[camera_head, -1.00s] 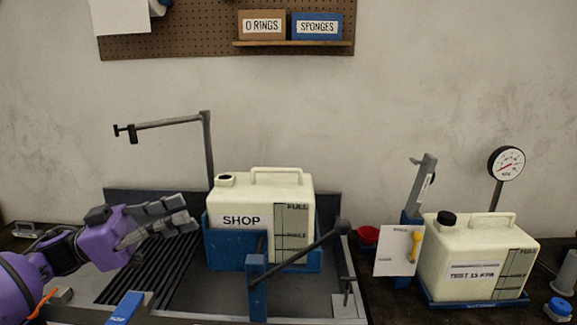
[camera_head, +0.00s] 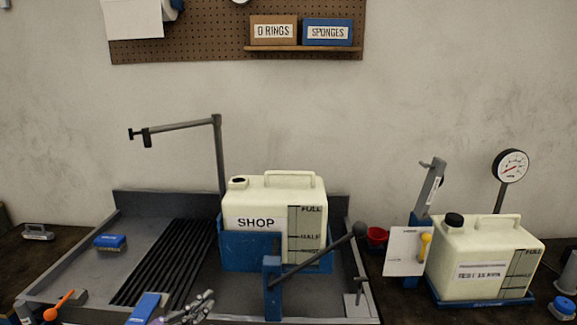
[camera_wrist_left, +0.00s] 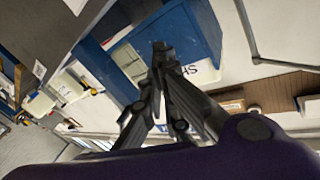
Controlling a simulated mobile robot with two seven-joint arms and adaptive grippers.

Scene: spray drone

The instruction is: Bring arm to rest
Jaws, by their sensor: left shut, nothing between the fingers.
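My left gripper (camera_head: 198,306) is at the bottom edge of the head view, mostly cut off, low at the front of the grey tray. Its fingers are closed together with nothing between them. In the left wrist view my left gripper (camera_wrist_left: 163,50) shows its dark fingers meeting at the tips, with the blue cradle (camera_wrist_left: 190,40) beyond them. The purple wrist housing fills the lower part of that view. My right gripper is not in view.
A cream SHOP canister (camera_head: 275,195) sits in a blue cradle (camera_head: 240,250) on the grey tray (camera_head: 75,272). A black-knobbed lever (camera_head: 320,257) crosses in front. A second canister (camera_head: 485,250) and pressure gauge (camera_head: 511,166) stand right. An orange spoon-like item (camera_head: 58,306) lies front left.

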